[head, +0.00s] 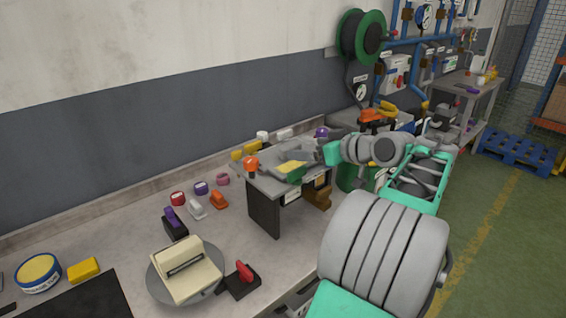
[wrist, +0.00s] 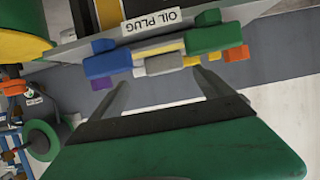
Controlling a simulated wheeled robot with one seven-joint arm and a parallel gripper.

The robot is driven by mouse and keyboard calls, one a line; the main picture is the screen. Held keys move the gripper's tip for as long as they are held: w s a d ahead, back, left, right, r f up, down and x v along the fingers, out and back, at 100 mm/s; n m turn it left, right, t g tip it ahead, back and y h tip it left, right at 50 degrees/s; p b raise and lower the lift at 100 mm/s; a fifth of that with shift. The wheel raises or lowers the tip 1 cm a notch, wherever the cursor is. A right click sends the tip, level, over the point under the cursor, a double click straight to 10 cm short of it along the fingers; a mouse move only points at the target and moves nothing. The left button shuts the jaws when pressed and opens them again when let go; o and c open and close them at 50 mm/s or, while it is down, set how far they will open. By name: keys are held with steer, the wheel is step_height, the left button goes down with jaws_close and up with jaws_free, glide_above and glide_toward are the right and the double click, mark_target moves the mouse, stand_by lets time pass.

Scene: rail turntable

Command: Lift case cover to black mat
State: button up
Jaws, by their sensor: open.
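The case cover (head: 187,268) appears to be the cream, box-like piece with a raised ridge. It sits on a round grey turntable (head: 157,281) at the lower middle of the head view. The black mat (head: 85,298) lies at the lower left, partly cut off by the frame, and looks bare where visible. My gripper (wrist: 160,77) is open, its two grey fingers apart with nothing held between them. In the head view it is over the small raised stand (head: 265,182), well to the right of and beyond the cover. The cover and mat are not in the wrist view.
The stand carries several small coloured parts and an "OIL PLUG" label (wrist: 151,22). A red-handled black fixture (head: 241,280) stands right beside the turntable. A purple-topped black block (head: 174,223) stands behind it. A yellow block (head: 83,270) and round tin (head: 38,272) sit near the mat.

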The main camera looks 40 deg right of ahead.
mark_target(293, 147)
steer(key=x, duration=0.2)
steer(key=p+x, duration=0.1)
steer(key=x, duration=0.2)
steer(key=a+p+x, duration=0.1)
steer(key=x, duration=0.2)
steer(key=shift+w+r, duration=0.1)
steer(key=shift+r, duration=0.2)
steer(key=shift+c, duration=0.3)
